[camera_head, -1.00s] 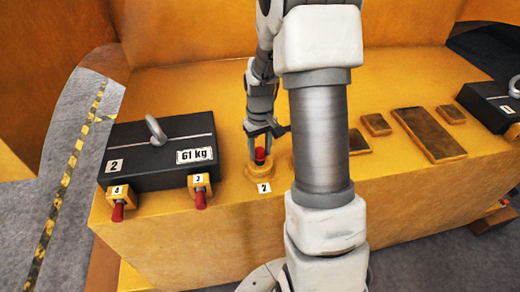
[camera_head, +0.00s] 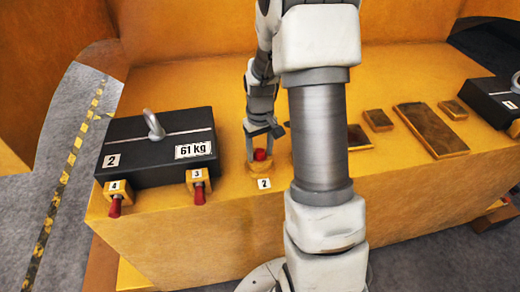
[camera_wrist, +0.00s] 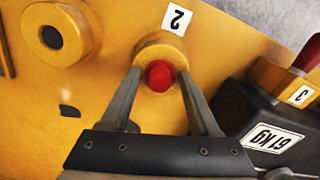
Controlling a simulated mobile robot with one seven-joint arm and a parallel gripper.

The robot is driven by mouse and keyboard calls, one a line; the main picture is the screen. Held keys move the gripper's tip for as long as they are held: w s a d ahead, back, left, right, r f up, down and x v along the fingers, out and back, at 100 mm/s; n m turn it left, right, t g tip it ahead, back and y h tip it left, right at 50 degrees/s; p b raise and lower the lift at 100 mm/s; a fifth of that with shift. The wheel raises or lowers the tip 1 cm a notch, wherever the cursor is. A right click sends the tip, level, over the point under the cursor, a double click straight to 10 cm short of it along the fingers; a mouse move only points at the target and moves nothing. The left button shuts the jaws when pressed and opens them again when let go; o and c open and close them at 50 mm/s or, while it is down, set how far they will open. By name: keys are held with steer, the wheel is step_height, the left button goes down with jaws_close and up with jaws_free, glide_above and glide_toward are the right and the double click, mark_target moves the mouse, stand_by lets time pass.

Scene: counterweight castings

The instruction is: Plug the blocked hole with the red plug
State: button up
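A red plug (camera_wrist: 160,75) sits at the round yellow boss (camera_wrist: 172,50) marked 2, with its red top showing. In the head view the plug (camera_head: 260,154) stands upright over that boss (camera_head: 262,169). How deep it sits is hidden. My gripper (camera_wrist: 160,78) points down with one finger on each side of the plug. In the head view my gripper (camera_head: 260,150) is small and partly behind my arm.
A black 61 kg casting (camera_head: 158,150) stands left, with red-handled pieces marked 4 (camera_head: 115,198) and 3 (camera_head: 198,188) at its front. Another yellow boss with a dark hole (camera_wrist: 50,37) shows in the wrist view. Flat brown plates (camera_head: 432,129) lie right. A second black casting (camera_head: 488,100) stands far right.

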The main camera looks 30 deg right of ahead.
mark_target(260, 152)
steer(key=shift+o, duration=1.2)
step_height(260, 152, up, 18)
steer(key=shift+f, duration=0.25)
steer(key=s+a+r+t, duration=0.2)
steer(key=s+a, duration=0.4)
steer(key=s, duration=0.3)
steer(key=s+a+r+t, duration=0.3)
steer(key=s+a, duration=0.3)
steer(key=s, duration=0.3)
steer(key=shift+s+a+r+t, duration=0.25)
steer(key=shift+r+t, duration=0.05)
steer(key=shift+r, duration=0.55)
